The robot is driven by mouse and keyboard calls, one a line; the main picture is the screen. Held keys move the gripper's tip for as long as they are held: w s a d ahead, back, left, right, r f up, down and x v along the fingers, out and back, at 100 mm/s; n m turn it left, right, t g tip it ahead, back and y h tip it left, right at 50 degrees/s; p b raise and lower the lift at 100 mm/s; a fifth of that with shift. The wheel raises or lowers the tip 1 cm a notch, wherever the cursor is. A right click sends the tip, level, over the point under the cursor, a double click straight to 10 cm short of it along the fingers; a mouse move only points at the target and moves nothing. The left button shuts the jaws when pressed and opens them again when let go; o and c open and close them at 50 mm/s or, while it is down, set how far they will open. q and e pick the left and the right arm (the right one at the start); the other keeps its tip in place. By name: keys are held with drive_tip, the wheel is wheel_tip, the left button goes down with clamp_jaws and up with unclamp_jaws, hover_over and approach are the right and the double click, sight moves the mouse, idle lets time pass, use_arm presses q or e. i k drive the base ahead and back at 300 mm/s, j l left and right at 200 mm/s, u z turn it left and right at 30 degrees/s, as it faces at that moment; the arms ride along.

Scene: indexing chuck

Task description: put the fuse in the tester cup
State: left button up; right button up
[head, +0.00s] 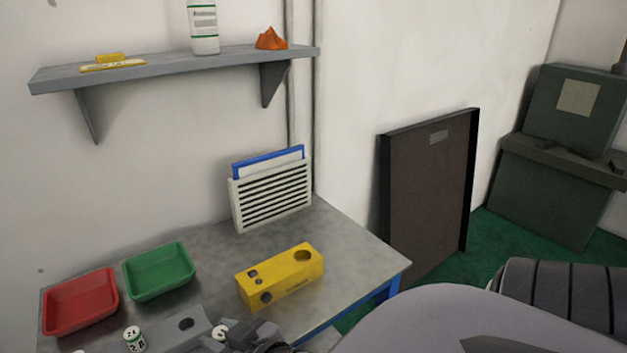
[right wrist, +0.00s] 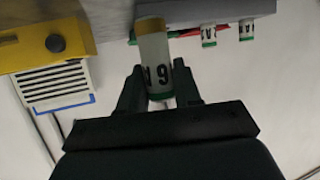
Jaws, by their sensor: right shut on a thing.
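The fuse (right wrist: 153,60) is a white cylinder with a green end band and black markings. My right gripper (right wrist: 160,88) is shut on it in the right wrist view. In the head view my right gripper (head: 242,334) is at the bottom edge, and the held fuse (head: 219,331) shows partly beside it. A yellow block (head: 284,277) with round openings stands on the table, right of and beyond the gripper; it also shows in the right wrist view (right wrist: 30,40). I cannot tell which opening is the tester cup. My left gripper is not in view.
A grey block (head: 178,331) with a hole is left of the gripper, beside another fuse (head: 134,340). Red (head: 68,322) and green (head: 183,284) trays sit at the left. A slatted white rack (head: 240,208) stands at the back. The table right of the yellow block is clear.

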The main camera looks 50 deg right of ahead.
sight(303, 265)
drive_tip(key=l, duration=1.7)
drive_tip(key=k, duration=0.05)
